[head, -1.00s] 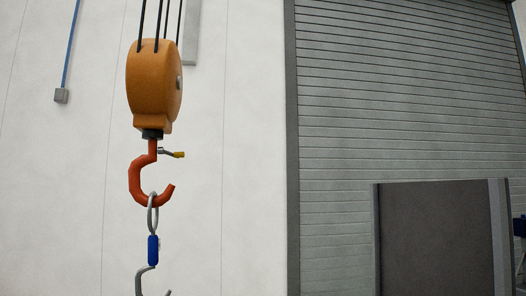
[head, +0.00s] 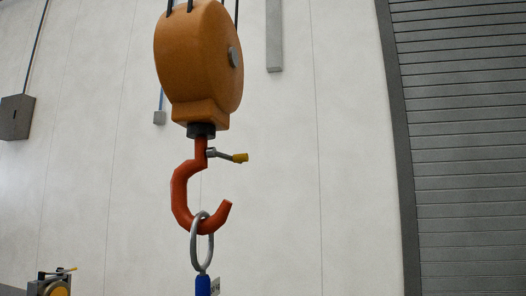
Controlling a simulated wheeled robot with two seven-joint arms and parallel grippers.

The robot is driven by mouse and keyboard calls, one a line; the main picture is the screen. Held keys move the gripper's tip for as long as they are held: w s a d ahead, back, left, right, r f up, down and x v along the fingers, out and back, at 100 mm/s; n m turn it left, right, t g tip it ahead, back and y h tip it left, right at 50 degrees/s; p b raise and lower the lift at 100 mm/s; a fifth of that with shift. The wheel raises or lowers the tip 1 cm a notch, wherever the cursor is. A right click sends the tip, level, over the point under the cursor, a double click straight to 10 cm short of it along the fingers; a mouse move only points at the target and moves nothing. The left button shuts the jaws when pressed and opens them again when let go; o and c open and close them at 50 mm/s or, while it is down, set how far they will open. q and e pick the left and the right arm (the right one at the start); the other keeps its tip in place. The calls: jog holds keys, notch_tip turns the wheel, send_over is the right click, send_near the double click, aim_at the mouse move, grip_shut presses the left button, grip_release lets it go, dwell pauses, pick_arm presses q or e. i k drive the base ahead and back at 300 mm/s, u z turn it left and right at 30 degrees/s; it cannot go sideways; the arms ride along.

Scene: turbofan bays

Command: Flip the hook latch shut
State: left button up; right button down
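A red-orange hook (head: 181,199) hangs below an orange hoist block (head: 198,62) in the head view, left of centre. Its latch (head: 226,155) is a short grey lever with a yellow tip. It sticks out to the right from the hook's shank, apart from the hook tip, so the hook's mouth is open. A grey metal ring (head: 194,244) sits in the bowl of the hook. A blue piece (head: 203,286) hangs under the ring and is cut off by the bottom edge. Neither of my grippers is in view.
A pale panelled wall (head: 340,150) stands behind the hook, with a grey roller shutter (head: 465,150) at the right. A dark box (head: 17,117) is at the left. A yellow and grey device (head: 57,287) shows at the lower left. The space around the hook looks clear.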

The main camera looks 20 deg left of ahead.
aim_at(211, 152)
jog(key=u, duration=0.65)
jog(key=i, duration=0.85)
jog(key=u, duration=0.85)
